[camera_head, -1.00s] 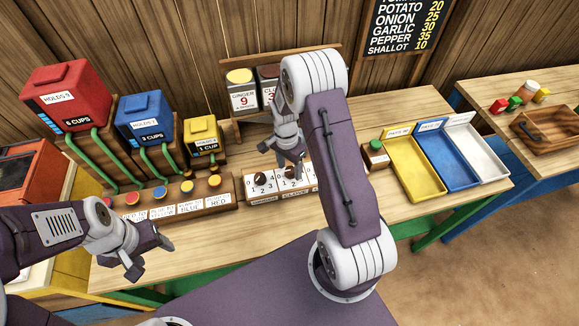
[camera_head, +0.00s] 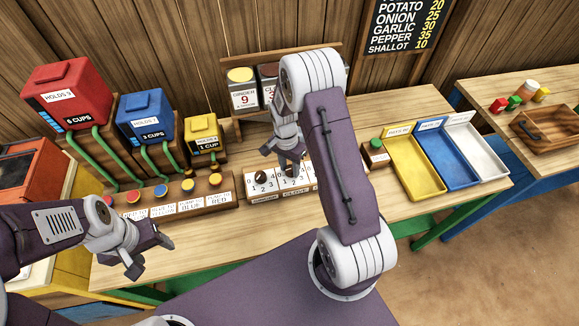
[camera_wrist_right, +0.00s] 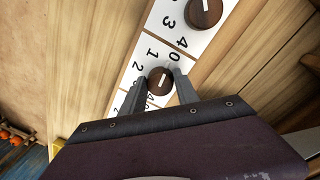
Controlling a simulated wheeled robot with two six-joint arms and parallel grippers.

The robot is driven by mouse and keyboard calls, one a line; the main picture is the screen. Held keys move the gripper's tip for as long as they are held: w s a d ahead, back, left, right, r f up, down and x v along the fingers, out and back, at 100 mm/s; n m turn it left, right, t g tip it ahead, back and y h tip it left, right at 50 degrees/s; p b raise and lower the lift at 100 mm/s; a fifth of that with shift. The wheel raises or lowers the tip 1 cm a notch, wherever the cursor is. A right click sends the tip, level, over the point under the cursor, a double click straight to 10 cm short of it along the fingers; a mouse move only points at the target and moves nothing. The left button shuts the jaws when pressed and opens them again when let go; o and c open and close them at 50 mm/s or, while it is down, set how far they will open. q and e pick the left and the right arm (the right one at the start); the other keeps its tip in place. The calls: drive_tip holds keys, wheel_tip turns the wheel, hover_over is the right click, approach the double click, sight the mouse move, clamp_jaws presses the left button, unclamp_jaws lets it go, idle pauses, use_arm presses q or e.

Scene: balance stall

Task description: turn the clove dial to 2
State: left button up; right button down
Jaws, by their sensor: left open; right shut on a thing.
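The clove dial (camera_head: 289,171), a dark round knob with a white mark, is on the white numbered panel (camera_head: 275,187), beside the ginger dial (camera_head: 261,177). My right gripper (camera_head: 287,160) reaches down to it. In the right wrist view, my right gripper (camera_wrist_right: 160,84) has its fingers on both sides of the clove dial (camera_wrist_right: 160,79) and is shut on it. The digits 0, 1 and 2 show around the dial; a finger covers part of the scale. The white mark seems to lean toward the 0 side. My left gripper (camera_head: 150,257) is open and empty, left of the panel.
A wooden block with coloured buttons (camera_head: 215,200) is left of the panel. Red (camera_head: 66,95), blue (camera_head: 146,120) and yellow (camera_head: 202,134) dispensers stand behind.

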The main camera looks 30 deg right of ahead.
drive_tip(key=n, duration=0.4)
drive_tip(key=shift+r, duration=0.15)
drive_tip(key=n+p, duration=0.1)
drive_tip(key=n, duration=0.4)
drive_tip(key=shift+d+t, duration=0.1)
drive_tip(key=shift+t, duration=0.2)
drive_tip(key=n, duration=0.3)
drive_tip(key=shift+h+p, duration=0.3)
drive_tip(key=shift+p, duration=0.1)
drive_tip(key=shift+d+n+t+p, duration=0.1)
drive_tip(key=shift+n+t+p, duration=0.35)
drive_tip(key=shift+n, duration=1.55)
drive_tip(key=c, duration=0.9)
unclamp_jaws()
